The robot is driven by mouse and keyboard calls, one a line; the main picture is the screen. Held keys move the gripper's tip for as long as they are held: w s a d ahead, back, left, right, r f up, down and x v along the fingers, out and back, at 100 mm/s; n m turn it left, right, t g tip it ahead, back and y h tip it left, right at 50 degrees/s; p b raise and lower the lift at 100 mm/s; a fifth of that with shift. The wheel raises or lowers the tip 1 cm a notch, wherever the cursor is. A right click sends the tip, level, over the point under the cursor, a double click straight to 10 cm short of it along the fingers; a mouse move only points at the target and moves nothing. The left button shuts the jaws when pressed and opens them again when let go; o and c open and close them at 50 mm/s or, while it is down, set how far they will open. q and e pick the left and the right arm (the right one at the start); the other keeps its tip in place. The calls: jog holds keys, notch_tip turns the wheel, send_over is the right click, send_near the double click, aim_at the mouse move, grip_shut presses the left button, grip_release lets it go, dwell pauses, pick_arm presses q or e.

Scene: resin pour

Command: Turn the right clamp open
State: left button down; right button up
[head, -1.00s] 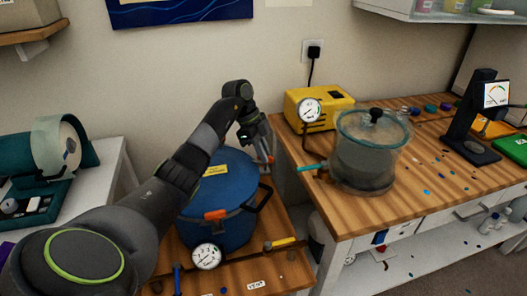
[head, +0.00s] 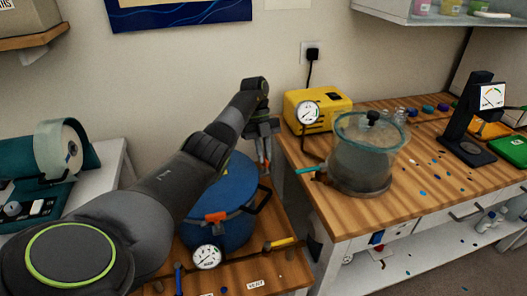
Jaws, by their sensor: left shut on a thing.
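A blue pressure pot (head: 236,230) stands on the wooden bench, partly hidden behind my left arm. An orange clamp (head: 215,217) is on its front rim. My left gripper (head: 265,165) points down at the pot's right rear rim. It is shut on the right clamp, which is mostly hidden between the fingers; I cannot tell how far that clamp is turned. My right gripper is not in view.
A round gauge (head: 207,257) and a yellow-handled valve (head: 283,243) are in front of the pot. A glass chamber (head: 362,160) and a yellow pump (head: 318,108) stand on the right bench. A gap separates the benches.

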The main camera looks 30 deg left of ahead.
pick_arm(q)
jog(key=shift+w+r+m, duration=0.1)
jog(key=shift+m, duration=0.4)
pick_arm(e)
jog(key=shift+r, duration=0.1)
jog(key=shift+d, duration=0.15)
pick_arm(q)
jog(key=c, duration=1.5)
grip_release()
